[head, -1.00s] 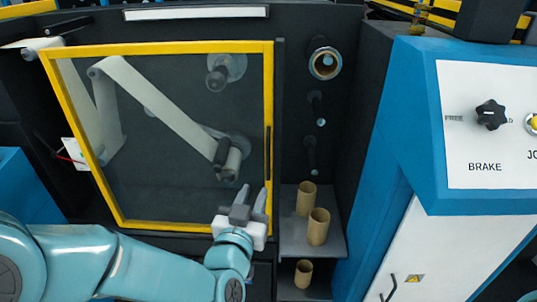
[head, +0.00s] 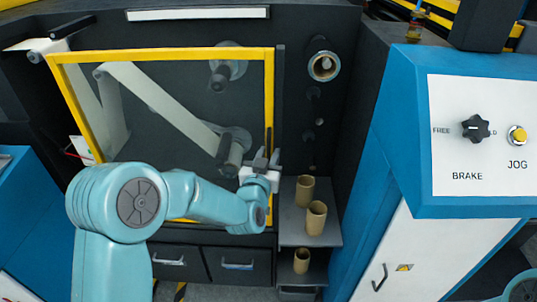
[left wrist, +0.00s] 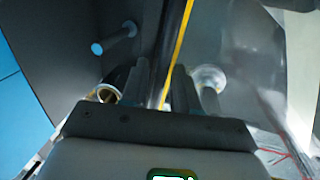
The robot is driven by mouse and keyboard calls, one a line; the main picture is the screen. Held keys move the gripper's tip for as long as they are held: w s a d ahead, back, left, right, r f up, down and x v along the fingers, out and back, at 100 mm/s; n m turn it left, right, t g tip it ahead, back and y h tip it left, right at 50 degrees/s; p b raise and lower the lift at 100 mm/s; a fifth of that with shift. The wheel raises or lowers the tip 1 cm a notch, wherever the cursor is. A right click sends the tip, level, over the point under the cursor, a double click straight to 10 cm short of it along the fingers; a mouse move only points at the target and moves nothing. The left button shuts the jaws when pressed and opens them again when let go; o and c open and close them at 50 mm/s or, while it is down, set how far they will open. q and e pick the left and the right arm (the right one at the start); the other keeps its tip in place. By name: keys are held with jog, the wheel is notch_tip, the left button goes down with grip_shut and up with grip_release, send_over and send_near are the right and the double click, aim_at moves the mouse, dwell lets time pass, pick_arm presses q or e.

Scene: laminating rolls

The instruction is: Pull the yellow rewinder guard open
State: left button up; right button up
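The yellow rewinder guard (head: 160,56) is a yellow-framed clear panel over the rolls and white web, and it looks closed. Its dark upright handle (head: 269,140) is on the right side of the frame. My left gripper (head: 267,156) is at the lower end of this handle. In the left wrist view, the left gripper (left wrist: 160,85) has its two grey fingers apart, with a dark bar and a yellow edge (left wrist: 178,50) running up between them. I cannot tell whether the fingers touch the bar. My right gripper is out of view.
Several cardboard cores, one here (head: 316,218), stand on shelves right of the guard. A chrome-ended spindle (head: 323,66) sticks out above. A blue control cabinet (head: 400,135) bounds the right side. Drawers (head: 238,265) lie below the guard.

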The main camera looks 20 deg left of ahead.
pick_arm(q)
grip_shut()
